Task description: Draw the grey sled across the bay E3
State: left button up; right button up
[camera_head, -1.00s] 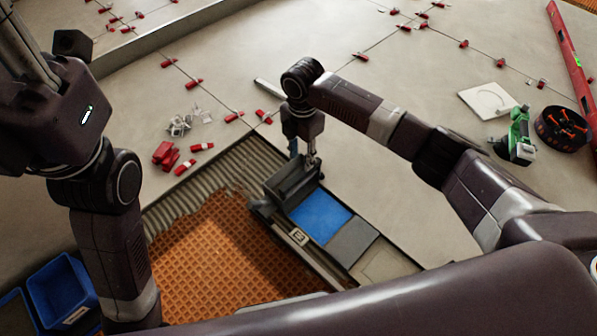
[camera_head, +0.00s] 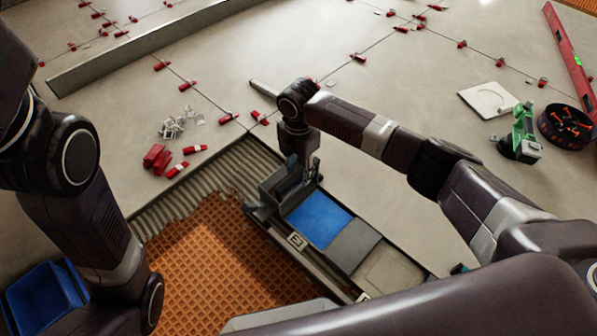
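The grey sled (camera_head: 272,186) is a dark box at the back end of a long tray with a blue panel (camera_head: 320,220). My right gripper (camera_head: 305,178) points down at the sled. Its fingertips are partly hidden there, and I cannot tell whether they hold it. My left arm comes in at the left, and its gripper is out of view.
Red wedges (camera_head: 155,157) and white clips (camera_head: 180,123) lie on the tiles behind the bay. A blue bin (camera_head: 42,295) stands at lower left. A green tool (camera_head: 524,132), a round black tub (camera_head: 566,127) and a red level (camera_head: 570,58) lie at right.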

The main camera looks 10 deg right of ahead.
jog(key=shift+c, duration=0.6)
grip_shut()
